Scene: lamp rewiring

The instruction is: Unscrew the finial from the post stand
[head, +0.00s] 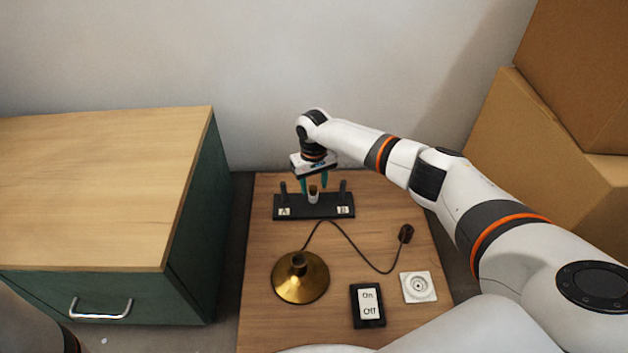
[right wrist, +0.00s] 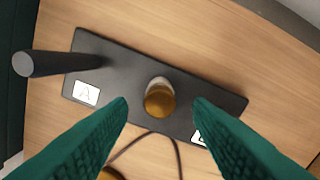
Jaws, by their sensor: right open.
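The black post stand (head: 331,210) lies at the back of the wooden table, with dark posts at its A and B labels. Between them a short pale piece with a round brass top, which looks like the finial (head: 313,194), stands upright. In the right wrist view the brass finial (right wrist: 159,101) sits near the middle of the stand (right wrist: 118,68). My right gripper (head: 312,188) points down over it with its teal fingers open. The fingertips (right wrist: 160,104) appear on either side of the finial, with visible gaps. My left gripper is out of view.
A brass lamp base (head: 300,282) with a dark cord and plug (head: 405,233) is in front of the stand. An On/Off switch (head: 368,306) and a white socket (head: 418,287) lie front right. A green cabinet (head: 200,230) stands left, cardboard boxes (head: 545,145) right.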

